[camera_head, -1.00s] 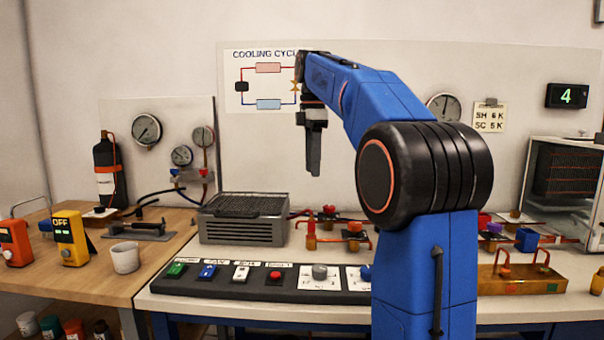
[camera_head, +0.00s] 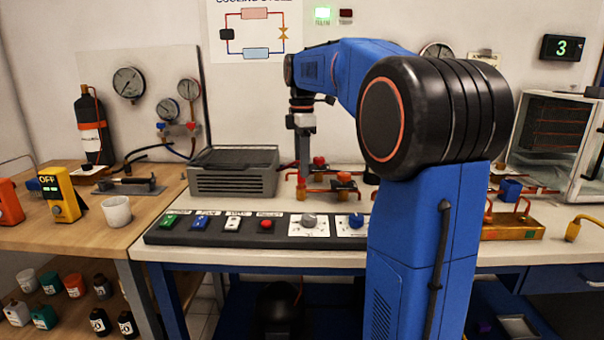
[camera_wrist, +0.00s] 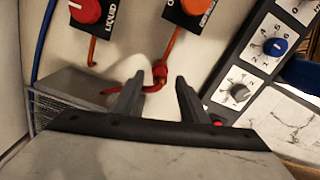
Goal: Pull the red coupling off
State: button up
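In the wrist view a small red coupling (camera_wrist: 160,72) sits where a copper pipe meets a red hose, near the grey unit. My gripper (camera_wrist: 160,80) is open, one dark finger on each side of the coupling in the picture. I cannot tell whether the fingertips reach down to its level, and no contact shows. In the head view my gripper (camera_head: 302,185) points straight down over the bench, right of the grey vented unit (camera_head: 233,172). The coupling is not clearly visible there, partly hidden by the gripper.
Beside the pipes stand a red LIQUID valve knob (camera_wrist: 86,10) and an orange valve knob (camera_wrist: 196,5). The switch panel (camera_head: 270,240) runs along the bench front. A copper manifold (camera_head: 512,228) lies right of my arm. A white cup (camera_head: 117,211) stands on the wooden table.

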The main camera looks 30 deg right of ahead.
jog(key=shift+f, duration=1.55)
jog(key=shift+c, duration=0.6)
grip_shut()
